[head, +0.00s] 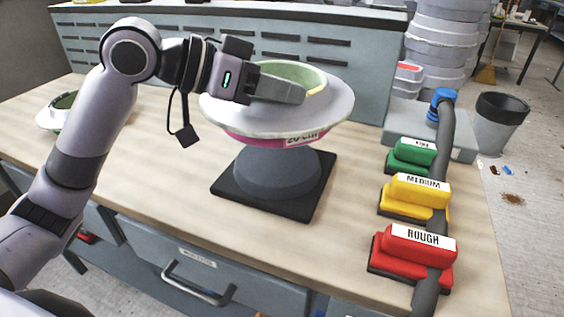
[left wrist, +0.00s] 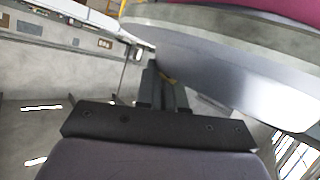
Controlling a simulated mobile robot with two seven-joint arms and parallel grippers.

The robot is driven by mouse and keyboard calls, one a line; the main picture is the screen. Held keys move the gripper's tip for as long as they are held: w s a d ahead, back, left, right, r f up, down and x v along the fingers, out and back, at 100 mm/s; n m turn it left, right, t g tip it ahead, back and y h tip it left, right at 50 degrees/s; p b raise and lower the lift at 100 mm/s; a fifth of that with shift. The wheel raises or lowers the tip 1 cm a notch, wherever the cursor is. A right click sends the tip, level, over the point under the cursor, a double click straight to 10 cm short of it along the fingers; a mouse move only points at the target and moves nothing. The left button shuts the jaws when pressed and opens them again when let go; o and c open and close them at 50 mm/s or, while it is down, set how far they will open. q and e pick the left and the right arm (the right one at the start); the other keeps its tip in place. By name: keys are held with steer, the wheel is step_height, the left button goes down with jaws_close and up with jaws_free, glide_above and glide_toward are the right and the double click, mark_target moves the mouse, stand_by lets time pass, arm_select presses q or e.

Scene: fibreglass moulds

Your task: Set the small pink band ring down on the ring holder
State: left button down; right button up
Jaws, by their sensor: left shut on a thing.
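The small pink band ring (head: 215,107) has a wide white flange, a pale green inside and a pink band with a "20 cm" label below. My left gripper (head: 312,92) is shut on its raised rim, near a yellow mark. The ring looks about level, directly over the grey ring holder (head: 275,172), which stands on a black square base. I cannot tell whether ring and holder touch; the ring hides the holder's top. In the left wrist view the ring's flange (left wrist: 230,65) fills the upper right, beside the gripper fingers (left wrist: 165,85). My right gripper is not in view.
Green, yellow and red sanding blocks, the red one marked ROUGH (head: 418,245), line the bench's right side beside a grey hose (head: 440,190). Another white-flanged mould (head: 52,118) lies at far left. A grey cabinet (head: 340,60) stands behind. Bench (head: 160,165) left of the holder is clear.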

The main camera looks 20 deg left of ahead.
arm_select(q)
step_height(320, 180, down, 11)
steer(key=shift+f+b, duration=0.1)
steer(key=shift+b, duration=0.9)
steer(key=shift+f, duration=0.2)
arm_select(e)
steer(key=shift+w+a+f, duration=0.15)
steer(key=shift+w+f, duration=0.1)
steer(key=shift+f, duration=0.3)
arm_select(q)
steer(key=c, duration=1.7)
jaws_free()
steer(key=shift+f, duration=0.15)
steer(key=o, duration=0.5)
steer(key=shift+c, duration=0.2)
